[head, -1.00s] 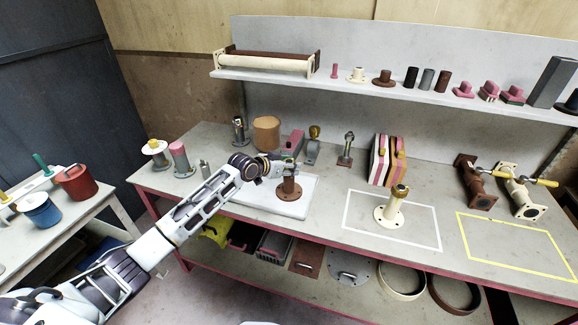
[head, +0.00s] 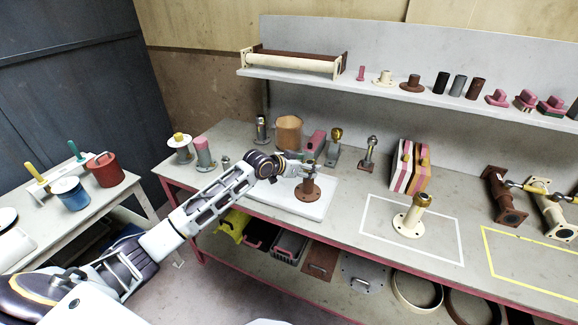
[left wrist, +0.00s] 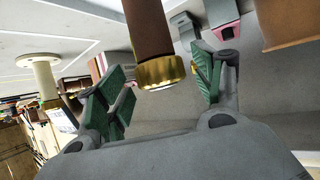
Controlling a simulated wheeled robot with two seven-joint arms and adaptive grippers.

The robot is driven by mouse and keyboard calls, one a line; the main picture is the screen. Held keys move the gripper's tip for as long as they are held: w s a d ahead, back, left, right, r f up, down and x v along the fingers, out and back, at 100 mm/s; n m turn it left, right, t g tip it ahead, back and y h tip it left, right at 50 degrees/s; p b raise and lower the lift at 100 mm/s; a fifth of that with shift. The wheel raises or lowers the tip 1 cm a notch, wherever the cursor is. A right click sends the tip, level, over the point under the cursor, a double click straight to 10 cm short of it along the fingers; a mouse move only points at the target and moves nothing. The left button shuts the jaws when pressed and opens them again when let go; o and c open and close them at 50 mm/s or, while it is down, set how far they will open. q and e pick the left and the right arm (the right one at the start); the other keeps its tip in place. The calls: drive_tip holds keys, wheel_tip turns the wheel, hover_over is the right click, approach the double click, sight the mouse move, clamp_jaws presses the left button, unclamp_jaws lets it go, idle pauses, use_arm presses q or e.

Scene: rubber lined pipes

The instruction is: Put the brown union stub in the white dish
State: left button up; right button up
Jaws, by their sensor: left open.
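The brown union stub (head: 309,189) stands upright on its round flange on a flat white tray (head: 268,203) on the bench. My left gripper (head: 311,166) is at the stub's upper end. In the left wrist view the stub's brown pipe (left wrist: 149,30) and brass-coloured end reach between the open green-padded fingers (left wrist: 158,88), with gaps on both sides. A pale, white-rimmed thing (head: 14,247), cut off by the left edge, lies on the side table; I cannot tell whether it is the white dish. My right gripper is not in view.
A cream stub (head: 411,217) stands inside a white outline to the right. Canisters and small blocks stand behind the gripper. The side table (head: 95,206) holds a red pot (head: 105,170) and a blue pot (head: 70,190). A shelf with parts runs above the bench.

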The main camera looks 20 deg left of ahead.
use_arm(q)
drive_tip(key=v, duration=0.9)
drive_tip(key=shift+s+b, duration=0.3)
